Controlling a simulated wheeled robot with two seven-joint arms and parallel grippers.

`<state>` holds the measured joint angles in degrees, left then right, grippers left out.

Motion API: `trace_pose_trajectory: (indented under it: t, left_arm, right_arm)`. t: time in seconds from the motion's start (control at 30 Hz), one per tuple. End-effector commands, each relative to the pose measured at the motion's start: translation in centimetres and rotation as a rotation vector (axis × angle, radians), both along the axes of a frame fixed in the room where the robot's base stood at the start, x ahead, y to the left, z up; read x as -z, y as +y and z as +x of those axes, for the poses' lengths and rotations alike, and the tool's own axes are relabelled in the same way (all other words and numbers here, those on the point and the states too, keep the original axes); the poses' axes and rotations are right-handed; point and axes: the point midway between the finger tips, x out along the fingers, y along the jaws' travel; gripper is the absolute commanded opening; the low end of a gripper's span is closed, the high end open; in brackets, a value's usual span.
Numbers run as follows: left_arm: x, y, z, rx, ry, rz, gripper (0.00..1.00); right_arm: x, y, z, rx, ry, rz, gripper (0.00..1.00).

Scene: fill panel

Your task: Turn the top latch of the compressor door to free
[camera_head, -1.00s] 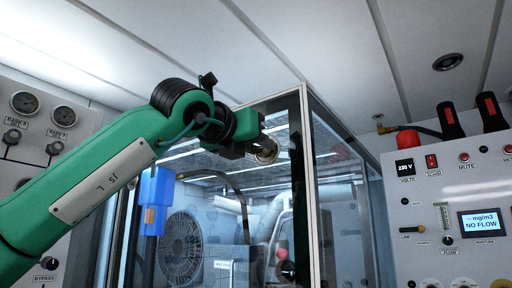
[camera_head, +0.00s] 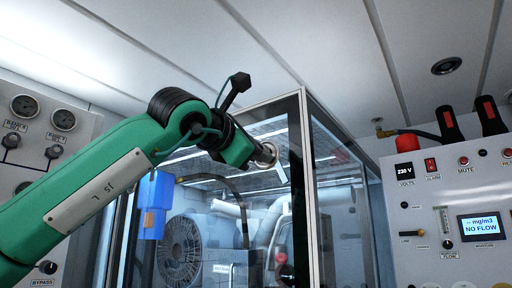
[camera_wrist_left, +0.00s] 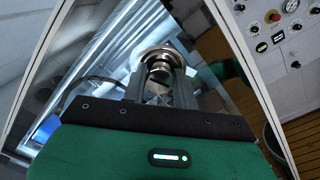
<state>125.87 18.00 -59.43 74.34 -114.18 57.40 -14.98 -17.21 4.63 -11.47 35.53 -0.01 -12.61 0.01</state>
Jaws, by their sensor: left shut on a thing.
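The compressor door (camera_head: 300,130) is a glass panel with a metal and dark frame, and it looks closed. The top latch (camera_head: 267,155) is a round metal knob near the door's upper corner. My left gripper (camera_head: 258,154) reaches it from the left with its wrist rolled. In the left wrist view the gripper's fingers (camera_wrist_left: 160,88) are closed on the latch knob (camera_wrist_left: 160,62), whose round metal base shows behind them. The fingers hide part of the knob. My right gripper is not in view.
Behind the glass are a fan (camera_head: 180,248), a blue filter unit (camera_head: 155,205) and pipes. A gauge panel (camera_head: 40,140) stands at left. A control panel (camera_head: 440,215) with switches and a "NO FLOW" display stands at right. The ceiling is close above the arm.

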Motion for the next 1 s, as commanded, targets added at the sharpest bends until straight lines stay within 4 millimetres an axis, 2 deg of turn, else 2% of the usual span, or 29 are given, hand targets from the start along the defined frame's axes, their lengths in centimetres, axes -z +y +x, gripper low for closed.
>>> trace_pose_trajectory:
  t: [0.5,1.0]
  left_arm:
    - [0.17,-0.13,-0.02,0.001,-0.204,0.285,0.06]
    - [0.33,-0.17,-0.01,0.002,-0.247,0.346,0.06]
  right_arm:
    - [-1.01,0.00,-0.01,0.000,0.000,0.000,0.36]
    - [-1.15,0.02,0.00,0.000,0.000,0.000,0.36]
